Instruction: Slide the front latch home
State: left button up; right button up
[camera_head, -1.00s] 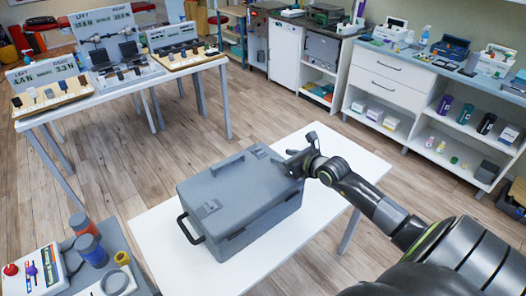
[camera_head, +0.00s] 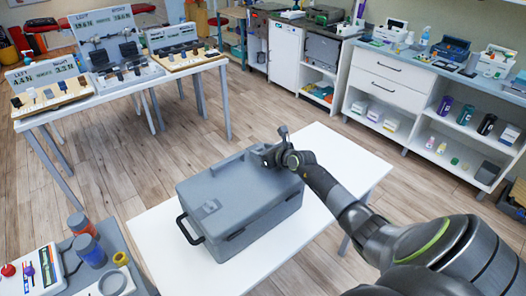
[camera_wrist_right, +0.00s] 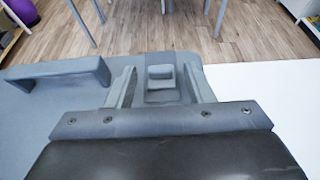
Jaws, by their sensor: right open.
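A grey case (camera_head: 238,225) with a closed lid stands on a white table (camera_head: 330,150). One latch (camera_head: 210,206) sits on top of the lid, towards the left end. My right gripper (camera_head: 268,155) is over the lid's far right part and hides what lies under it in the head view. In the right wrist view my right gripper (camera_wrist_right: 160,84) is open, its fingers on either side of a small grey latch block (camera_wrist_right: 160,74) in a track. Whether the fingers touch it I cannot tell. My left gripper is not in view.
A grey bar handle (camera_wrist_right: 62,73) on the lid lies left of the fingers in the wrist view. A black carry handle (camera_head: 187,231) is on the case's left end. The white table is clear to the right of the case.

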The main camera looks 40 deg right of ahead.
grip_shut()
jog(key=shift+w+b, duration=0.45)
jog(key=shift+w, duration=0.15)
jog(key=shift+w+a+b, duration=0.1)
jog(key=shift+w+b, duration=0.2)
jog(key=shift+w, duration=0.5)
grip_release()
jog(key=shift+s, duration=0.1)
